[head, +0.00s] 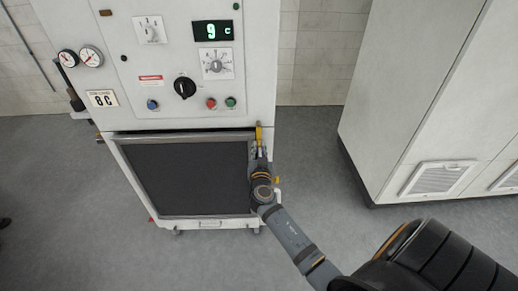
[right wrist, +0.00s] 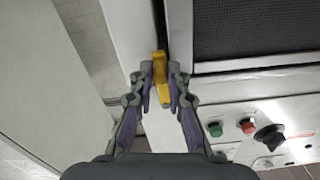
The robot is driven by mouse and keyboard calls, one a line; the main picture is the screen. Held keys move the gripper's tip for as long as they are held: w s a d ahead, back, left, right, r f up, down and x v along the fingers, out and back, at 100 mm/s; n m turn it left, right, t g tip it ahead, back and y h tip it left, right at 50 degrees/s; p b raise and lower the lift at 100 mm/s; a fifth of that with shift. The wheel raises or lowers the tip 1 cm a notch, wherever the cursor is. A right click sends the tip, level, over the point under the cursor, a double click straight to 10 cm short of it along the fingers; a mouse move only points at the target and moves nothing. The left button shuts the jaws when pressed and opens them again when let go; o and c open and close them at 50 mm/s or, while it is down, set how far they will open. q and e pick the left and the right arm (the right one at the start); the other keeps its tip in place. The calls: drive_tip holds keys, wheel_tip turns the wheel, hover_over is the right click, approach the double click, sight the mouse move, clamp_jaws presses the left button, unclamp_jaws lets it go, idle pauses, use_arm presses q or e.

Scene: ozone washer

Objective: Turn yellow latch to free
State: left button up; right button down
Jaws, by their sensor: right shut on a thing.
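The yellow latch (head: 258,133) sits at the upper right corner of the washer's dark front door (head: 190,178). In the right wrist view the latch (right wrist: 160,64) stands between my fingertips. My right gripper (head: 258,152) reaches it from below and is shut on it, with the purple finger pads (right wrist: 162,90) on either side. The gripper hides the lower part of the latch in the head view. The door looks closed in its frame. My left gripper does not show in either view.
The washer's control panel (head: 180,50) above the door has a black knob (head: 185,87), a red button (head: 211,103) and a green button (head: 231,102). A grey cabinet (head: 420,100) stands at the right. Grey floor (head: 310,150) lies free between them.

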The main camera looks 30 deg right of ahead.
drive_tip(key=shift+d, duration=0.1)
idle(0.3)
drive_tip(key=s+d+r+n+p, duration=0.3)
drive_tip(key=d+r+n+p, duration=0.2)
drive_tip(key=n, duration=1.3)
drive_tip(key=shift+s+d+r+p, duration=0.4)
drive_tip(key=shift+r+p, duration=0.25)
drive_tip(key=shift+r, duration=0.45)
drive_tip(key=c, duration=1.3)
unclamp_jaws()
drive_tip(key=shift+w, duration=0.1)
